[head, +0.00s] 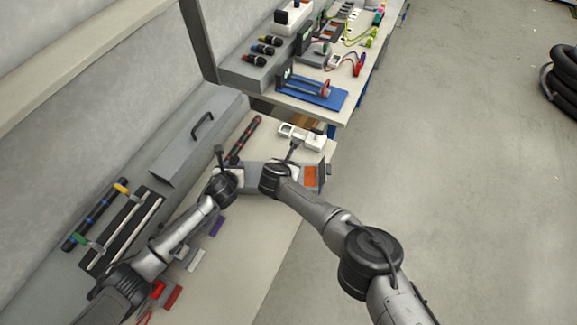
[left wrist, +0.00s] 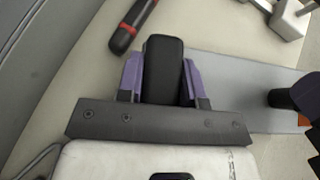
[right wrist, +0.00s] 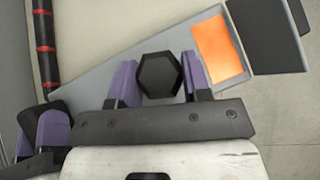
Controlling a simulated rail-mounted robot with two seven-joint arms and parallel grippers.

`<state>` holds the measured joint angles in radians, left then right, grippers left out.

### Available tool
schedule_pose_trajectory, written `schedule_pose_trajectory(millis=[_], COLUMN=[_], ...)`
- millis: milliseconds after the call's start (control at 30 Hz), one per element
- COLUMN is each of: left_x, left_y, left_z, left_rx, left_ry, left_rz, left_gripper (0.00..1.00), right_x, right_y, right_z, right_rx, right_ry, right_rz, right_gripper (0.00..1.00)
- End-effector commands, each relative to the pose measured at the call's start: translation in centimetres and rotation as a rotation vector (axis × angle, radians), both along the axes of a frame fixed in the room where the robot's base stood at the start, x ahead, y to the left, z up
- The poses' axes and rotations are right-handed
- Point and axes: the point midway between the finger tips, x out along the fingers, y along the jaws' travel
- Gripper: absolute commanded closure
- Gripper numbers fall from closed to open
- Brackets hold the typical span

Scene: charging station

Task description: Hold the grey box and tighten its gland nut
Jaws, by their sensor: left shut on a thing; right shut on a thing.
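The grey box lies on the bench between my arms; its grey top shows in the right wrist view (right wrist: 98,85) and the left wrist view (left wrist: 232,70). Its orange panel (head: 310,175) faces up at the right end. My left gripper (head: 226,180) is shut on a black upright block (left wrist: 162,70) at the box's left end, one purple-padded finger on each side. My right gripper (head: 274,177) is shut around the black hexagonal gland nut (right wrist: 159,75), which stands up from the box. The nut's thread is hidden.
A black-and-red rod (head: 245,137) lies just behind the box. White fittings (head: 302,136) stand behind its right end. A grey case with a handle (head: 195,140) is at the left. Small coloured blocks lie in front. The bench's front right is clear.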

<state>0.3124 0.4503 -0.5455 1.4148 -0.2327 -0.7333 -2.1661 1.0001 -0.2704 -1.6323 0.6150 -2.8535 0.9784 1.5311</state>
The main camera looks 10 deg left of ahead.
Motion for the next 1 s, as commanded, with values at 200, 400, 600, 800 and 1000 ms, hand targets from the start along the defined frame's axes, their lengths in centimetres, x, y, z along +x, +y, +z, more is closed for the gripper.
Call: schedule_pose_trajectory(millis=[200, 400, 600, 800, 1000], left_x=[0.00, 0.00, -0.01, -0.01, 0.00], left_y=[-0.22, -0.22, -0.20, -0.15, -0.11], left_z=[0.04, 0.03, 0.02, 0.02, 0.02], left_rx=[-0.002, -0.002, -0.001, -0.001, -0.001], left_ry=[-0.001, -0.001, -0.001, -0.001, -0.001], left_rz=[-0.004, -0.005, -0.004, -0.003, -0.003], left_gripper=[0.85, 0.85, 0.85, 0.85, 0.85], right_x=[-0.03, -0.04, -0.08, -0.08, -0.07], right_y=[0.20, 0.10, 0.11, 0.11, 0.13], right_z=[-0.04, -0.04, 0.01, 0.02, 0.04], right_rx=[0.004, 0.004, 0.004, 0.004, 0.004], right_ry=[0.001, 0.000, 0.000, 0.000, 0.000], right_rz=[-0.104, -0.155, -0.172, -0.172, -0.172], right_gripper=[0.80, 0.80, 0.80, 0.80, 0.50])
